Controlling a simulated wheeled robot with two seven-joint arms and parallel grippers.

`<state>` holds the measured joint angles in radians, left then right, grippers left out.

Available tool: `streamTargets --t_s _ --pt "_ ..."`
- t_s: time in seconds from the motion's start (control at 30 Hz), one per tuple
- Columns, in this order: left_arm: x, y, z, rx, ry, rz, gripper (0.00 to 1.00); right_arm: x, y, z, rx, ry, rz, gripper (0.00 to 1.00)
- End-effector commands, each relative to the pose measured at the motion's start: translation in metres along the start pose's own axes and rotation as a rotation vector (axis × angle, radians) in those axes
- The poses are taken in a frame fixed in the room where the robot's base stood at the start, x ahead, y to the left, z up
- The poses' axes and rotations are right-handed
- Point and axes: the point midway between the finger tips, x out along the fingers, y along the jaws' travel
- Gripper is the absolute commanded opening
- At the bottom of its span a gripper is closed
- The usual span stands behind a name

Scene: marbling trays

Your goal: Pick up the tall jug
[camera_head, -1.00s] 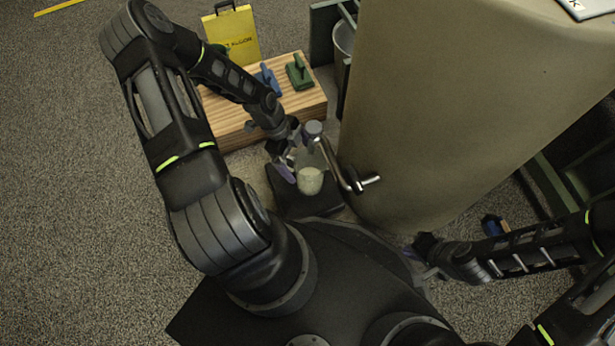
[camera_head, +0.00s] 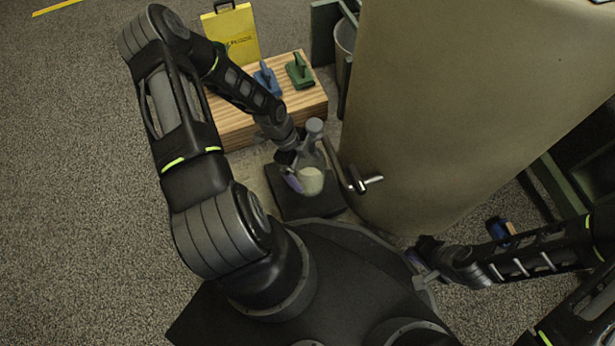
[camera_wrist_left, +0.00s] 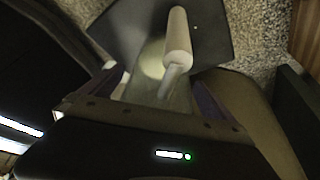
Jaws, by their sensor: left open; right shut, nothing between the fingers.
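The tall jug (camera_head: 312,181) is clear, with pale contents low in it and a grey knob-like handle above. It stands on a dark square mat (camera_head: 287,208) in front of the wooden box. My left gripper (camera_head: 303,172) is open at the jug, with a purple finger at its left side. In the left wrist view the fingers (camera_wrist_left: 160,95) lie on either side of the jug's clear body (camera_wrist_left: 150,88), and the pale handle points away. Contact cannot be told. My right gripper (camera_head: 418,258) is shut and empty, low at the right.
A wooden box (camera_head: 238,127) carries a blue tool (camera_head: 267,80) and a green tool (camera_head: 299,72). A yellow bag (camera_head: 233,35) stands behind it. A large olive cylinder (camera_head: 450,110) with a crank handle (camera_head: 360,183) stands close to the jug's right. Carpet at the left is clear.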

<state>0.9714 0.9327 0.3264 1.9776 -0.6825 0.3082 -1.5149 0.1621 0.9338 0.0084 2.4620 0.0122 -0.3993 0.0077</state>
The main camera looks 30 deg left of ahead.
Motion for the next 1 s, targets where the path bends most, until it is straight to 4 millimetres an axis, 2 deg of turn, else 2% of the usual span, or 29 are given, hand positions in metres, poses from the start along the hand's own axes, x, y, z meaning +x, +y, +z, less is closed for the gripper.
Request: streamTargets --t_s 0.33,1.0 --pt "-0.0002 0.0000 0.0001 0.000 0.000 0.000 1.00 -0.0001 0.0000 0.0002 0.000 0.000 0.000 0.00" --pt "-0.0002 -0.0001 0.0000 0.000 0.000 0.000 0.45 0.0000 0.0000 0.0003 0.000 0.000 0.000 0.00"
